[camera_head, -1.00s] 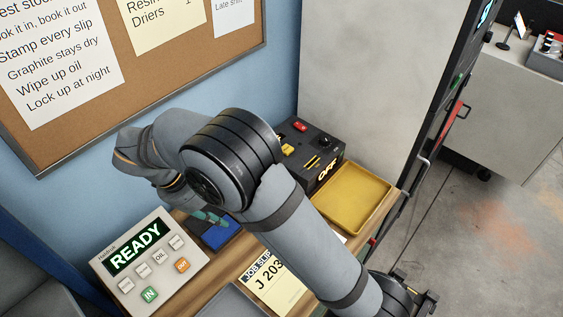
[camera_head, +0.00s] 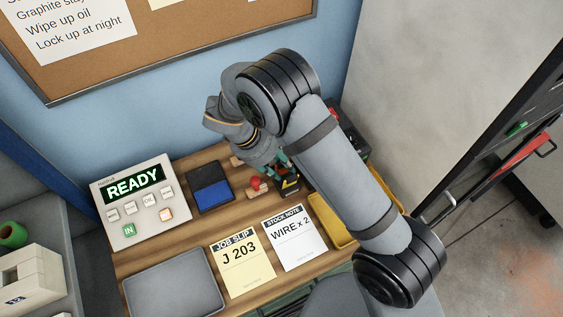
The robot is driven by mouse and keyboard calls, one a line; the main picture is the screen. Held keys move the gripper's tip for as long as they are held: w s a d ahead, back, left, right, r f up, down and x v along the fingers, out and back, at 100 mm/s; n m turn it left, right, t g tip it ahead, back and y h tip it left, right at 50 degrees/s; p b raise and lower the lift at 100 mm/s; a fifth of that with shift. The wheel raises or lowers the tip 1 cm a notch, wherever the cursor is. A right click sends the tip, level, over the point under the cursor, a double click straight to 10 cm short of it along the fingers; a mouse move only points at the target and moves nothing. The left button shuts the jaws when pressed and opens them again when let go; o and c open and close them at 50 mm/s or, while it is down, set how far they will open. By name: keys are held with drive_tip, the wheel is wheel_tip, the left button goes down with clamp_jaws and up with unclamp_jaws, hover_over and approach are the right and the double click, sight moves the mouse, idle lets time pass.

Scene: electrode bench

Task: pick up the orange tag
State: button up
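I cannot make out an orange tag in the current view; my arm covers part of the back right of the bench. My gripper (camera_head: 281,168) points down over the back of the wooden bench, its teal fingertips partly hidden by my arm. It is close to a small dark block with yellow on it (camera_head: 288,187). I cannot tell whether the fingers touch it or hold anything.
A red-knobbed stamp (camera_head: 257,184) and a blue-black pad (camera_head: 212,187) are left of my gripper. The READY panel (camera_head: 137,203), grey tray (camera_head: 174,284), job slip (camera_head: 242,264) and stock note (camera_head: 294,238) lie around. A yellow tray (camera_head: 331,226) is partly hidden by my arm.

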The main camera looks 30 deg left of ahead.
drive_tip(key=shift+w+d+f, duration=0.2)
drive_tip(key=shift+w+f, duration=0.05)
drive_tip(key=shift+f, duration=0.15)
drive_tip(key=shift+c, duration=0.7)
drive_tip(key=c, duration=0.4)
drive_tip(key=shift+c, duration=0.3)
drive_tip(key=shift+r, duration=0.1)
